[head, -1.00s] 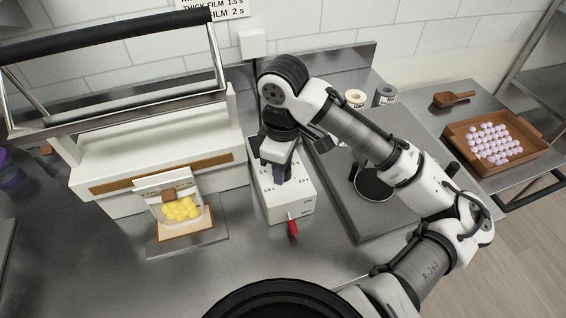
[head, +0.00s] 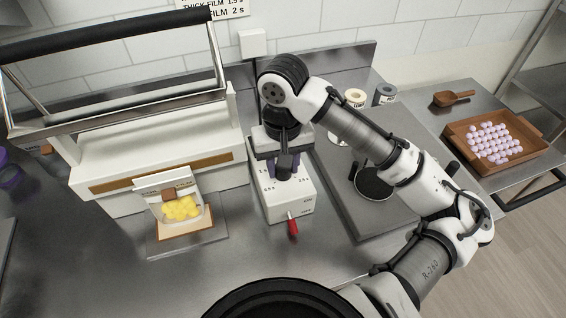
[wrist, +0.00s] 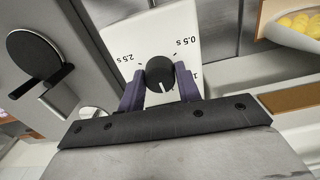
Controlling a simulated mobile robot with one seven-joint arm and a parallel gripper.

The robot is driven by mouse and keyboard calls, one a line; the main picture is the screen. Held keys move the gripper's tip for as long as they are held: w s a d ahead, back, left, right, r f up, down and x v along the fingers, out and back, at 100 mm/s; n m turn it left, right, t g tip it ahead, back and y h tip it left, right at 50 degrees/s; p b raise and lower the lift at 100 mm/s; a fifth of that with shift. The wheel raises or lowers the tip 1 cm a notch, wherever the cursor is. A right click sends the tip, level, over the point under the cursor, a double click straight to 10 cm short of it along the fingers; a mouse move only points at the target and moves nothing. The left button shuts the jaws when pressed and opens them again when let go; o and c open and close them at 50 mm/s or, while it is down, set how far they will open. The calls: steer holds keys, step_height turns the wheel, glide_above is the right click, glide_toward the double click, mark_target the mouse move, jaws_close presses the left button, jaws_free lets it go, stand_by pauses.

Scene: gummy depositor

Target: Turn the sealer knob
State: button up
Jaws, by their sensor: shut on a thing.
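The sealer knob (wrist: 160,73) is a round black dial with a white pointer line, on the white face of the control box (head: 291,204). In the wrist view its line points down the picture, toward my gripper's palm. Printed marks such as 0.5 s and 2.5 s stand around it. My gripper (wrist: 159,84) has its purple fingers on both sides of the knob and is shut on it. In the head view my gripper (head: 284,171) comes down over the top of the box and hides the knob. A red lever (head: 292,228) sticks out of the box's front.
The white sealer (head: 160,160) stands left, with a bag of yellow gummies (head: 181,208) before it. A grey slab (head: 350,200) with a round black disc (head: 373,183) lies right of the box. A wooden tray (head: 540,150) of pale balls sits on the far right table.

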steer(key=m, duration=0.6)
steer(key=shift+m, duration=0.3)
steer(key=m, duration=0.6)
stand_by(0.4)
steer(key=o, duration=1)
steer(key=shift+r+b, duration=0.55)
steer(key=shift+r, duration=3.25)
